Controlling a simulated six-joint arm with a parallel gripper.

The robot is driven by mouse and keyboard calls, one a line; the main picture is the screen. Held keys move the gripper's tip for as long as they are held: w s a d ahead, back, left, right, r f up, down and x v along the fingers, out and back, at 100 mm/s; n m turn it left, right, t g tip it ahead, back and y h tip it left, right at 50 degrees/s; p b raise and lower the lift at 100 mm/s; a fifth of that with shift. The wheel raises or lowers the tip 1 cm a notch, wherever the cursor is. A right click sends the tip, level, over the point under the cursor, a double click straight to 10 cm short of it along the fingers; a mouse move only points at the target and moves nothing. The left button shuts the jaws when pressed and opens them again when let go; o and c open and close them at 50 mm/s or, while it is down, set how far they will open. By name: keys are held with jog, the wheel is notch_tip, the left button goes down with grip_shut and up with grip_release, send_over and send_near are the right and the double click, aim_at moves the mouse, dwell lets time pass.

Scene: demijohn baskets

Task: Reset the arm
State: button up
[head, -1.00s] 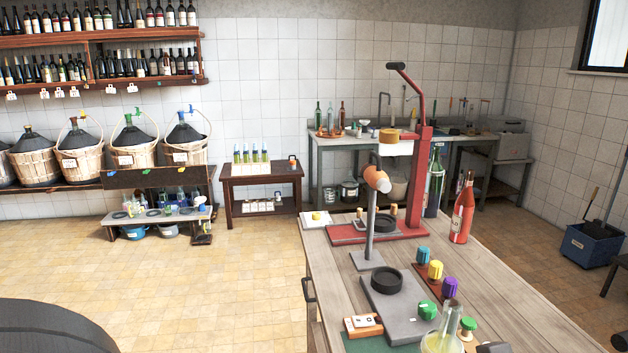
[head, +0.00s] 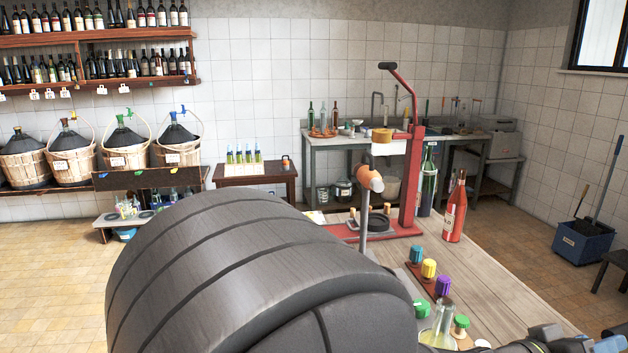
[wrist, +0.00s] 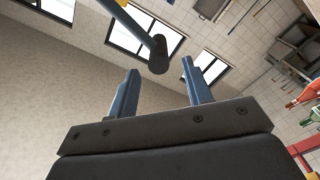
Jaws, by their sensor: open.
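My gripper (wrist: 160,92) shows in the wrist view with its two blue fingers apart and nothing between them. Beyond the fingers are the plain wall and windows, tilted in the picture. A dark rounded end of a bar shows just past the fingers, at the top. In the head view a large dark ribbed part of my arm fills the lower middle and hides part of the workbench (head: 500,285).
A red corking stand (head: 412,190) and a red bottle (head: 455,210) stand on the workbench. Blue, yellow and purple capped pieces and a glass flask (head: 440,325) are near my arm.

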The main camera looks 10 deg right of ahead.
aim_at(623, 332)
jog(key=d, duration=0.4)
jog(key=shift+d, duration=0.35)
jog(key=shift+s+d+r+m, duration=0.1)
jog(key=shift+s+r+m, duration=0.05)
jog(key=shift+r, duration=0.2)
jog(key=shift+s+d+r+m, duration=0.1)
jog(key=shift+r+m, duration=0.05)
jog(key=shift+r, duration=0.2)
jog(key=shift+s+r, duration=0.1)
jog(key=shift+r, duration=0.1)
